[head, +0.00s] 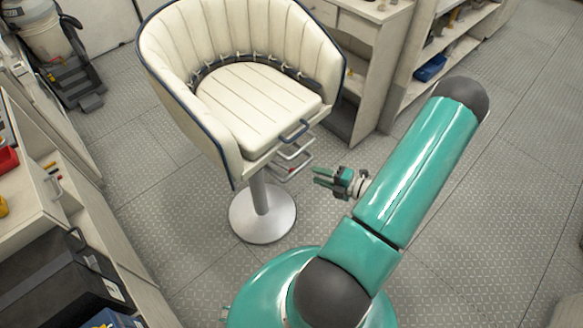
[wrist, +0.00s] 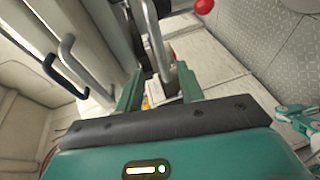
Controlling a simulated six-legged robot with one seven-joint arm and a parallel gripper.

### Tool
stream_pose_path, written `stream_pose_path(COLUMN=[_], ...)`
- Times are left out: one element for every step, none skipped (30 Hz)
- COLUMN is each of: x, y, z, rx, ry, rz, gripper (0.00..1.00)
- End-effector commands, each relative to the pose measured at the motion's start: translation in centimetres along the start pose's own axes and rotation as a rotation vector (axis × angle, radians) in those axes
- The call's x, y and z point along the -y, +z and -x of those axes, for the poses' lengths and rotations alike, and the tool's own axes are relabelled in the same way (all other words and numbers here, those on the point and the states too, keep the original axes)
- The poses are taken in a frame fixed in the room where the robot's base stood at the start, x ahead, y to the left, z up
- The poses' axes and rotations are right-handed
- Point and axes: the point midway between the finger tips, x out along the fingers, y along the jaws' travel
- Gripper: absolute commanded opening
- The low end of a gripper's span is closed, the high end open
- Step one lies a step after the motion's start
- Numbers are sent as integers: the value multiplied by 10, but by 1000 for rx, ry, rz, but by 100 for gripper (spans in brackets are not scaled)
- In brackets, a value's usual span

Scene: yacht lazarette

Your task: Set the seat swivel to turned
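The seat (head: 262,100) is cream with navy trim and stands on a round metal pedestal (head: 264,212). Its open front faces the lower right of the head view. A navy handle (head: 296,131) sits on its front edge, and metal bars (head: 294,152) and a small red-tipped part (head: 292,172) show beneath. My gripper (head: 318,176) is just right of these, below the seat front. In the wrist view my gripper (wrist: 158,76) has its fingers apart. A grey metal bar (wrist: 155,40) shows between and beyond them; contact cannot be told. A red knob (wrist: 204,6) is at the top.
A cabinet (head: 352,85) and shelves with a blue bin (head: 430,68) stand behind the seat. A counter (head: 30,190) and black case (head: 62,280) are at the left. A vacuum-like machine (head: 50,40) is at upper left.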

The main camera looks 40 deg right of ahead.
Motion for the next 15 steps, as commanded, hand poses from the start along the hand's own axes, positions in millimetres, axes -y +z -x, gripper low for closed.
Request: stream_pose_path(x=[0,0,0,0,0,0,0,0,0,0,0,0,0,0,0], y=[0,0,0,0,0,0,-1,-1,-1,-1,-1,-2,-2,-2,-2], z=[-10,-16,-24,-30,-36,-44,-50,-57,-64,-70,-75,-82,-86,-90,-95], rx=[-2,-1,-2,-3,-3,-3,-2,-3,-3,-2,-3,-3,-2,-3,-2], ry=[2,1,0,1,1,0,0,1,1,0,0,0,0,0,-1], rz=[0,0,0,1,2,2,2,2,3,3,2,2,2,2,3], gripper=[38,38,38,38,38,38,38,38,38,38,38,38,38,38,38])
